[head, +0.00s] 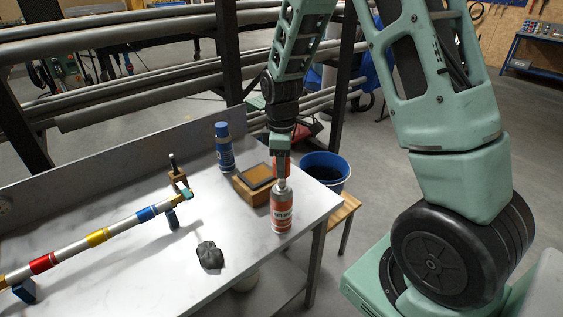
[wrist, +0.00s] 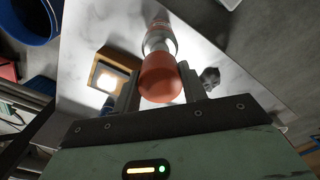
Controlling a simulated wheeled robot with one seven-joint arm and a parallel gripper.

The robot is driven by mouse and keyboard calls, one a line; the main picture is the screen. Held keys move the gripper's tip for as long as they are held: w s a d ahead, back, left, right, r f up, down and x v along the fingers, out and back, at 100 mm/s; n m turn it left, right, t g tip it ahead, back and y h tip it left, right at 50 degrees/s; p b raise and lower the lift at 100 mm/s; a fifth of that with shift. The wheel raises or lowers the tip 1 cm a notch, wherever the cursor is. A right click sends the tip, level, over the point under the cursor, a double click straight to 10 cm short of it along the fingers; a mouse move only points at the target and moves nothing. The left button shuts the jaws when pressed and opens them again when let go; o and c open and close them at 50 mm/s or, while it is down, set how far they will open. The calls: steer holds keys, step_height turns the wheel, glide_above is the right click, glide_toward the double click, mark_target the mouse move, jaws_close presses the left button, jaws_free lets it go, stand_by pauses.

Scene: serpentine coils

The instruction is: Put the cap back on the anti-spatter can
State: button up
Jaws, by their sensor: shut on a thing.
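The anti-spatter can (head: 281,212) stands upright near the right end of the metal bench. It has a red body with white lettering and a pale top. My gripper (head: 281,158) points down above the can and is shut on the red cap (head: 281,170). The cap is over the can's top, and the pale neck shows below it. In the wrist view the cap (wrist: 161,79) sits between my two fingers, with the can (wrist: 159,40) beyond it, roughly in line. I cannot tell whether cap and can touch.
A blue spray can (head: 224,150) and a wooden box with a dark top (head: 257,183) stand behind the can. A dark lump (head: 210,255) lies front left. A banded pipe (head: 95,238) on supports lies at left. A blue bucket (head: 326,170) is beyond the bench's right edge.

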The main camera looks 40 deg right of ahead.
steer(key=shift+f+b, duration=0.6)
steer(key=shift+f, duration=0.35)
steer(key=shift+f, duration=0.2)
steer(key=shift+f+b, duration=0.55)
steer(key=shift+f, duration=0.05)
steer(key=shift+f+b, duration=0.45)
steer(key=shift+f, duration=0.4)
stand_by(1.3)
steer(key=o, duration=1.5)
